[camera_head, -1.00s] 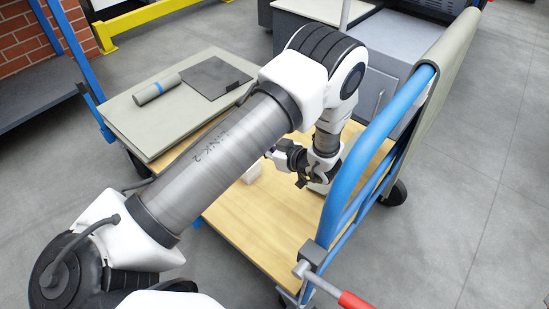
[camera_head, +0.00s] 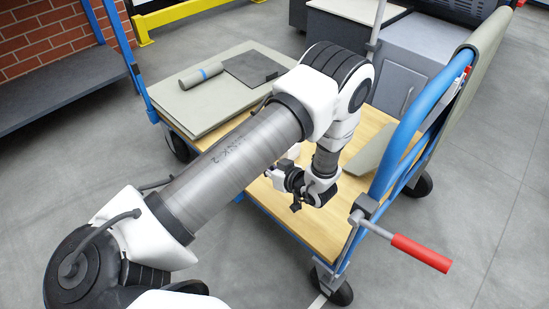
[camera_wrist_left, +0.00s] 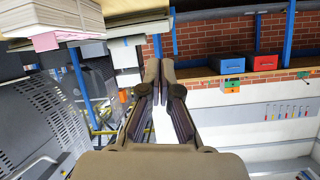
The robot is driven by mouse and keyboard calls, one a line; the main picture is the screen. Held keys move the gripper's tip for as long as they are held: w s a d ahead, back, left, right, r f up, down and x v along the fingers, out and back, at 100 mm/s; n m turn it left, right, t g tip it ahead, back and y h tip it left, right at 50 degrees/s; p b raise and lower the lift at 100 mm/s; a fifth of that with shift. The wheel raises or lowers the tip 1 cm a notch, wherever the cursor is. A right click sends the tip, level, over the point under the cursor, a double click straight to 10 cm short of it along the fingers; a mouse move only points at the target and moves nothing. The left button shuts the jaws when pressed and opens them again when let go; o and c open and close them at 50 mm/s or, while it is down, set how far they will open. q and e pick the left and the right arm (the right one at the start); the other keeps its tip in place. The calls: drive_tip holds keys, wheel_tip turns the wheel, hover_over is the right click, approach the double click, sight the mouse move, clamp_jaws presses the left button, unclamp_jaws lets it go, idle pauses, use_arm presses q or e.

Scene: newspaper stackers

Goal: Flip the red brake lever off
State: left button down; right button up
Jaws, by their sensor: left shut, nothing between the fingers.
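The red brake lever (camera_head: 421,252) sticks out to the right from a grey bracket at the near end of the cart's blue tube handle (camera_head: 405,140). It has a red grip on a grey rod and points toward the lower right. My left gripper (camera_head: 296,205) is over the wooden cart deck, left of the lever and clearly apart from it. It looks small and dark in the head view. In the left wrist view, my left gripper's fingers (camera_wrist_left: 160,68) are together with nothing between them. The lever is not seen in that view. My right gripper is not in view.
The wooden cart deck (camera_head: 320,238) carries flat grey-green boards (camera_head: 205,105) and a rolled item (camera_head: 201,75) at the left. A grey cabinet (camera_head: 400,68) stands behind. A dark shelf (camera_head: 55,90) is at the left. Grey floor (camera_head: 480,180) is open on the right.

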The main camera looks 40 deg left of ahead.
use_arm(q)
drive_tip(key=s+d+f+m+t+h+b, duration=0.1)
drive_tip(key=s+f+m+h+b, duration=0.2)
drive_tip(key=f, duration=0.4)
drive_tip(key=s+d+f+m+t+h+b, duration=0.1)
drive_tip(key=s+f+m+h, duration=0.1)
drive_tip(key=s+f+m, duration=0.35)
drive_tip(key=s+d+f+m+g+h+b, duration=0.1)
drive_tip(key=s+d+f+m+g+h, duration=0.2)
drive_tip(key=s+d, duration=1)
drive_tip(key=s+f+m+h, duration=0.1)
drive_tip(key=m+h, duration=0.2)
drive_tip(key=h, duration=0.2)
drive_tip(key=shift+f, duration=0.15)
drive_tip(key=shift+s, duration=0.1)
